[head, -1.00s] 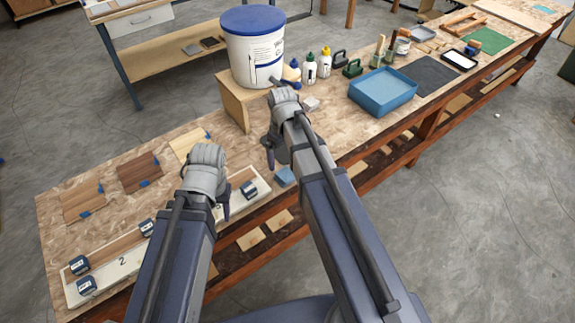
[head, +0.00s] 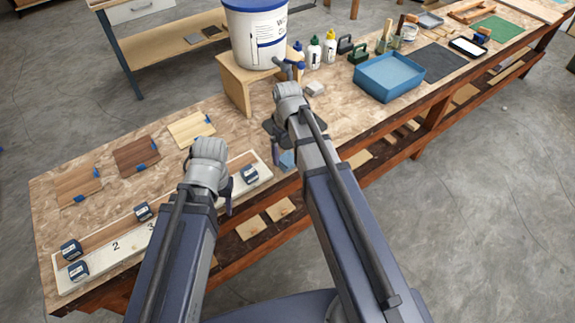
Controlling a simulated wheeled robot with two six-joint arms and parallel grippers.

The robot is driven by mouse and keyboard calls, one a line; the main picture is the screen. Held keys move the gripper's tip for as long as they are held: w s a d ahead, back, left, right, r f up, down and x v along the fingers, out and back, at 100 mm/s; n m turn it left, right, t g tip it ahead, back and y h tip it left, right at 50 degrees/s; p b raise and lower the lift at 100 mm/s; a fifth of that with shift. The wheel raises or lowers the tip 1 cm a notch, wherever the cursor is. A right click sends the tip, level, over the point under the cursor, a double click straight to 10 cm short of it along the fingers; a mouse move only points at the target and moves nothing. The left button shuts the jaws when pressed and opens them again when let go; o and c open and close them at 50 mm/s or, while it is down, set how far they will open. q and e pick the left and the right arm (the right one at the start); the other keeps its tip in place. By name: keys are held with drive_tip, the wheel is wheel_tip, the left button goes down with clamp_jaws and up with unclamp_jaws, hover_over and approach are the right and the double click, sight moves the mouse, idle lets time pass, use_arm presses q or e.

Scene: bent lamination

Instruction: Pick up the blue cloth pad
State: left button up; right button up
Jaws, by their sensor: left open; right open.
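The blue cloth pad (head: 288,160) lies on the front part of the workbench, partly hidden behind my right arm. My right gripper (head: 275,142) is open, mostly hidden by its own wrist. One dark finger hangs just left of the pad in the head view, and I cannot tell its height above the bench. My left gripper (head: 226,190) is open, further left over the white numbered board, with its fingers largely hidden by its wrist.
A white bucket (head: 257,45) stands on a wooden stand (head: 235,90) behind my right gripper.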

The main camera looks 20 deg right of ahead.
sight(287, 159)
use_arm(q)
wheel_tip(287, 159, down, 3)
drive_tip(key=shift+r+b, duration=0.2)
drive_tip(key=shift+b, duration=0.65)
use_arm(e)
wheel_tip(287, 159, down, 3)
drive_tip(key=shift+r, duration=0.25)
use_arm(q)
drive_tip(key=shift+r, duration=0.1)
use_arm(e)
drive_tip(key=c, duration=1.2)
drive_tip(key=shift+c, duration=0.2)
drive_tip(key=shift+r, duration=0.1)
use_arm(q)
wheel_tip(287, 159, up, 10)
drive_tip(key=p, duration=1)
use_arm(e)
wheel_tip(287, 159, up, 10)
